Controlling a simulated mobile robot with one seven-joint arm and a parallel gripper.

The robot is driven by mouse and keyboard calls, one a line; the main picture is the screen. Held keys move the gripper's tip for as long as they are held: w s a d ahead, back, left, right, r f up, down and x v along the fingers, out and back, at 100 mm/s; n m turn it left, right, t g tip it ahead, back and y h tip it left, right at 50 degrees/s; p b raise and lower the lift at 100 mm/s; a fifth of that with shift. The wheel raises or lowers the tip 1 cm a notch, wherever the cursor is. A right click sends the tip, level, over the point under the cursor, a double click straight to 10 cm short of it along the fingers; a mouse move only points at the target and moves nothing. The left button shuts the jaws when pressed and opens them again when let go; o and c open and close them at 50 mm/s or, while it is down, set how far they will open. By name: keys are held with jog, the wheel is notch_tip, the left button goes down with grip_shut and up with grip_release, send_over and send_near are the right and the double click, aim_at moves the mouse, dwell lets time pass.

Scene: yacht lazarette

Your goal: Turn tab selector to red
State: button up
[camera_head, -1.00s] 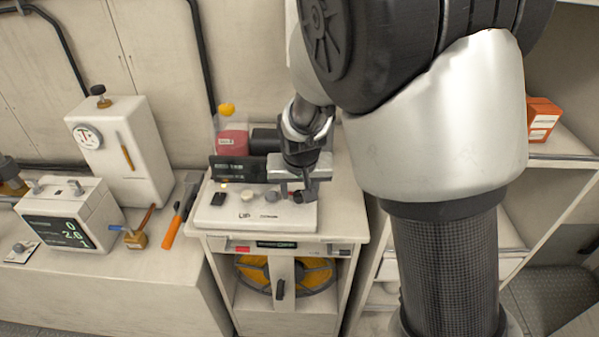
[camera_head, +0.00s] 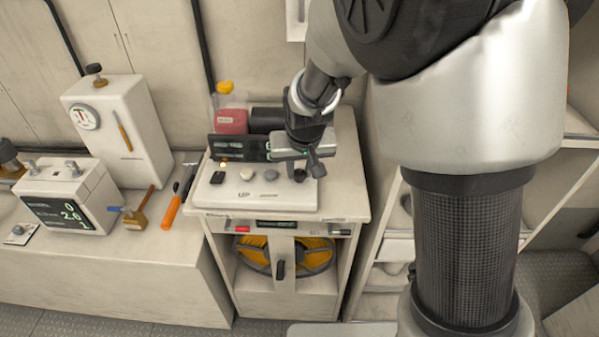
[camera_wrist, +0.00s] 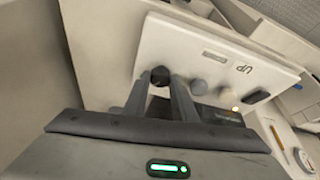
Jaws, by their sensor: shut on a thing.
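A white sloped control panel (camera_head: 240,195) marked "UP" stands on the middle cabinet. A row of controls runs along it: a black rocker, pale round knobs and a dark round knob (camera_head: 299,175) at the right end. I take this dark knob as the tab selector, but no tab or red mark can be made out on it. My gripper (camera_head: 305,172) is over the panel's right end. In the wrist view, my gripper (camera_wrist: 160,80) has its two fingers on either side of the dark knob (camera_wrist: 160,75), shut on it. The fingers hide part of its sides.
A dark display (camera_head: 238,148), a red bottle with a yellow cap (camera_head: 230,118) and a black cylinder (camera_head: 268,120) stand behind the panel. Left are an orange-handled tool (camera_head: 171,212) and a box with a readout (camera_head: 65,205). The cabinet top right of the panel is clear.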

jog(key=b, duration=0.1)
jog(key=n+b, duration=0.1)
jog(key=n+y+b, duration=0.1)
jog(key=shift+w+d+f, duration=0.15)
jog(key=shift+d+f, duration=0.1)
jog(key=shift+f, duration=0.05)
jog(key=n+g+y+b, duration=0.1)
jog(key=n+b, duration=0.3)
jog(key=b, duration=0.1)
jog(key=shift+r+n, duration=0.1)
jog(key=shift+n, duration=0.3)
jog(key=n, duration=0.2)
jog(key=n+g+y+b, duration=0.1)
jog(key=shift+w+d+r+n+b, duration=0.1)
jog(key=shift+r+n+b, duration=0.05)
jog(key=shift+n+b, duration=0.2)
jog(key=shift+w+n+g+y, duration=0.1)
jog(key=shift+n+g+y, duration=0.25)
jog(key=shift+n, duration=0.8)
jog(key=shift+n+g+y, duration=0.15)
jog(key=shift+n+g, duration=0.4)
jog(key=shift+n, duration=0.55)
jog(key=o, duration=1)
jog(key=shift+o, duration=0.2)
